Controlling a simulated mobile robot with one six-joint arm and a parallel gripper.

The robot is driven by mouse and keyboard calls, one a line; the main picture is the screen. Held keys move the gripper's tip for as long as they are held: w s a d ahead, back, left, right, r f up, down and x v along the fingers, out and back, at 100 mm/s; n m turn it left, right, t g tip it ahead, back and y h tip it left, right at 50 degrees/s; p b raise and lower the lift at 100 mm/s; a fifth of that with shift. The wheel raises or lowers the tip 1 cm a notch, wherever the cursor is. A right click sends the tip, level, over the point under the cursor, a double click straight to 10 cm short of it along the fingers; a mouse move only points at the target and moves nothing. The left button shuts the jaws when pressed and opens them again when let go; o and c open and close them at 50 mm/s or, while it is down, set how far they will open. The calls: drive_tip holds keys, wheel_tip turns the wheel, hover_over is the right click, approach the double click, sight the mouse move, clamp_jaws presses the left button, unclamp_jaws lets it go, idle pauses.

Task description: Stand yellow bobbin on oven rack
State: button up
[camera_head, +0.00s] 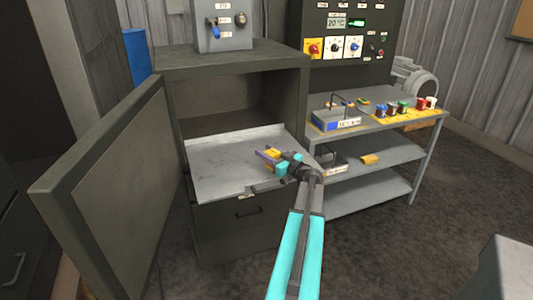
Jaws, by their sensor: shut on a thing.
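My gripper (268,159) is at the end of my turquoise arm, over the pulled-out grey oven rack (225,175). It is shut on a small yellow thing (272,153), which looks like the yellow bobbin. The jaws partly hide it, and its tilt is hard to tell. From this angle I cannot tell whether it touches the rack or is held above it. The rest of the rack looks bare.
The oven door (105,190) stands wide open at the left. A grey shelf unit (375,185) on the right carries several coloured bobbins on a yellow strip, a blue-fronted box (335,121) and, lower down, another yellow object (370,159). A grey block (505,270) is at lower right.

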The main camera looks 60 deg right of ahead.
sight(277, 158)
drive_tip(key=shift+f, duration=0.65)
idle(0.3)
drive_tip(key=o, duration=1.4)
drive_tip(key=shift+r, duration=0.45)
drive_tip(key=shift+s+a+r, duration=0.1)
drive_tip(key=shift+s+a, duration=0.05)
drive_tip(key=shift+s, duration=0.15)
drive_tip(key=b+v, duration=0.1)
drive_tip(key=v, duration=1)
drive_tip(key=shift+s+b, duration=0.2)
drive_tip(key=shift+b, duration=0.15)
drive_tip(key=shift+s, duration=0.1)
